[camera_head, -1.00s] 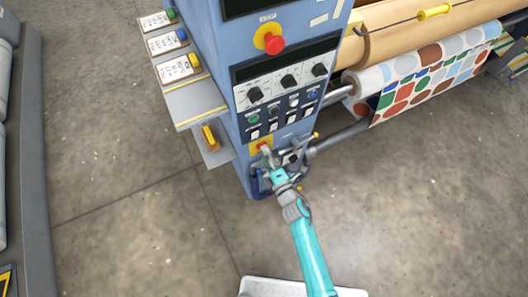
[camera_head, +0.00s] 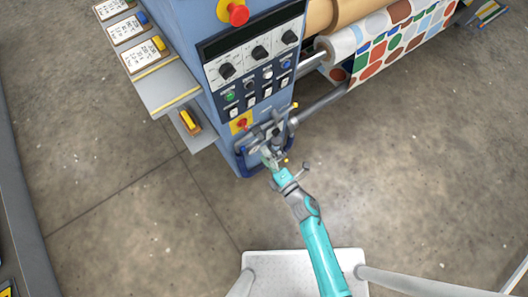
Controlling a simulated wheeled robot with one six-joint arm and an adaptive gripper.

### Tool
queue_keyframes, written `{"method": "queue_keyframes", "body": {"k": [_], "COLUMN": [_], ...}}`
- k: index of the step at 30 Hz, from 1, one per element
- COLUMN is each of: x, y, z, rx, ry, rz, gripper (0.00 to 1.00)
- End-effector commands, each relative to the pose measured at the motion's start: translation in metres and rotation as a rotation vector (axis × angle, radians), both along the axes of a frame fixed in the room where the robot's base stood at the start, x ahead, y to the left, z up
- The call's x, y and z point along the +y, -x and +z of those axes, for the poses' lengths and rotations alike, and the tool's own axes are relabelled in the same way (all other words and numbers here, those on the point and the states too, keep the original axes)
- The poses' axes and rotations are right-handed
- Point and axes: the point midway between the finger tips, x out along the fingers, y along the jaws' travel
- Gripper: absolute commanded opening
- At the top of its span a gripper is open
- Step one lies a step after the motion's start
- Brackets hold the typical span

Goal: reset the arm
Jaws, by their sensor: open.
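My gripper (camera_head: 272,152) is at the end of my teal arm, in front of the lower part of the blue control cabinet (camera_head: 216,112). It is open, and I see nothing held between its fingers. A small red switch on a yellow plate (camera_head: 241,124) sits on the cabinet just above and left of the gripper. The view does not show clearly whether the gripper touches the cabinet front. A dark blue handle or loop (camera_head: 243,166) at the cabinet's foot is partly behind the gripper.
A control panel (camera_head: 258,66) with knobs and buttons and a red emergency button (camera_head: 238,14) are above. A side shelf (camera_head: 163,88) holds cards. A patterned printed roll (camera_head: 392,45) and metal bar (camera_head: 322,103) extend right. Concrete floor (camera_head: 420,170) is open at right.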

Motion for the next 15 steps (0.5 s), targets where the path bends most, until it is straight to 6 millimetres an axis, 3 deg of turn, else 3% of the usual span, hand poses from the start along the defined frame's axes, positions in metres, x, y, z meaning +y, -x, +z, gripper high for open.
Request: {"method": "queue_keyframes", "body": {"k": [11, 15], "x": [-0.001, -0.014], "y": [0.002, 0.020], "z": [0.000, 0.004], "rx": [0.003, 0.045], "ry": [-0.005, -0.064], "rz": [-0.003, -0.037], "gripper": [0.79, 0.79]}}
